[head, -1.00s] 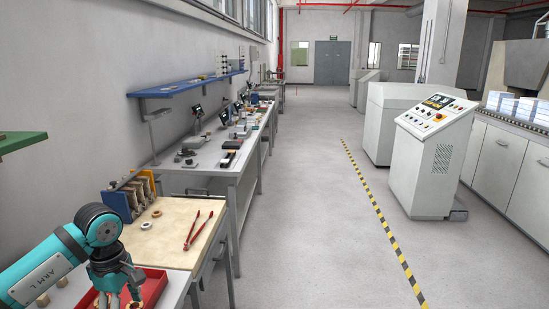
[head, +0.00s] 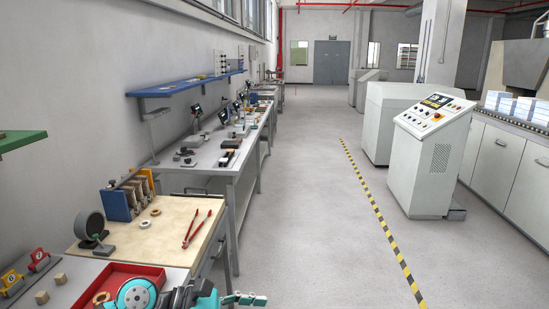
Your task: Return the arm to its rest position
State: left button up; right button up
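My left arm enters at the bottom left of the head view, its round teal joint low over the front of the bench. My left gripper (head: 245,299) lies at the bottom edge, pointing right, past the bench's right edge and over the floor. Only its upper part shows. Whether its fingers are apart or together is not clear, and no held object can be made out. My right gripper is not in view.
A red tray (head: 117,269) with a copper-coloured ring (head: 101,298) lies beside the arm. Behind it, a wooden board (head: 165,247) carries red tongs (head: 197,229). The aisle floor (head: 310,220) is clear.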

pick_arm(q)
notch_tip(320, 180, up, 7)
jog(key=d+n+t+h, duration=0.3)
jog(key=n+t+h, duration=0.2)
jog(key=n, duration=0.2)
jog(key=w+a+r+n+t+y, duration=0.25)
jog(key=a+n+t, duration=0.25)
jog(key=n+t, duration=0.6)
jog(key=s+a+f+n+g+y, duration=0.2)
jog(key=a+f+n+y, duration=1.3)
jog(key=n, duration=0.8)
jog(key=s+f+n+g+y, duration=0.1)
jog(key=s+f+n+g, duration=0.3)
jog(key=s+f+g, duration=0.55)
jog(key=s+f+n+g, duration=0.3)
jog(key=s+f+n, duration=0.3)
jog(key=s, duration=0.8)
notch_tip(320, 180, down, 27)
jog(key=s+m+g, duration=0.1)
jog(key=m, duration=0.1)
jog(key=s+a+f+g, duration=0.1)
jog(key=s+a+f, duration=0.2)
jog(key=s+f, duration=1.2)
jog(key=shift+s+f, duration=0.25)
jog(key=shift+s, duration=0.55)
